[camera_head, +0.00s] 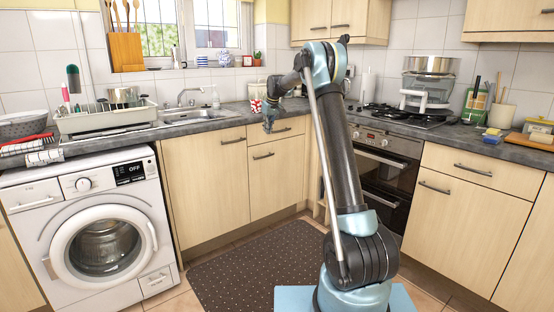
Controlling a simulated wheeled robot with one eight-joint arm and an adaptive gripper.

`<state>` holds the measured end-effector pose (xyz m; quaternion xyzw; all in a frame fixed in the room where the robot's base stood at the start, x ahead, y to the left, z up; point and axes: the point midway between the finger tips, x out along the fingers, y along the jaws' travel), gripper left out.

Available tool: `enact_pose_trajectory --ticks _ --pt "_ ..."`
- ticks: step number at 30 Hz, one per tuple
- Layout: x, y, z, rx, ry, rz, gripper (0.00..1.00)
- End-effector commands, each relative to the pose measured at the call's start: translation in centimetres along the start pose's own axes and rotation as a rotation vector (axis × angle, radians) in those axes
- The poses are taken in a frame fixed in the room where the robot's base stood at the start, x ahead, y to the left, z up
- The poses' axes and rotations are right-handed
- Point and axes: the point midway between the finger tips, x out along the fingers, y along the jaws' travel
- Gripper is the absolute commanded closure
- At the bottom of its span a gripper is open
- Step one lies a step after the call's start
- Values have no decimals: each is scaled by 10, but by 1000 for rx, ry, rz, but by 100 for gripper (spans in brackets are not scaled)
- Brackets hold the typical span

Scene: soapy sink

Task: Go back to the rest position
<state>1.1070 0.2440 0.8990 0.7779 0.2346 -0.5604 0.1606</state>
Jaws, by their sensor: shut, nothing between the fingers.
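My gripper (268,129) hangs at the end of my bent arm, left of the arm's upright link. It points down in front of the worktop edge, near the corner cupboards. Its fingers look small at this distance; they are shut with nothing between them. The steel sink (196,114) lies in the worktop to the left of my gripper, with a tap over it. No soap suds can be made out in it from here.
A dish rack (105,121) stands left of the sink, above a washing machine (100,228). A hob (398,116) sits over the oven (381,168) behind my arm. A red-and-white cup (255,106) stands close behind my gripper. A dark dotted mat (255,268) covers open floor.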

Motion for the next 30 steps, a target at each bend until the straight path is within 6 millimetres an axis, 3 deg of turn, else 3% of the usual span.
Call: enact_pose_trajectory --ticks 6,15,30 --pt "-52 -1 53 47 -13 13 100" --pt "-109 -8 132 113 -30 34 100" --pt "-170 -36 282 223 -57 66 100"
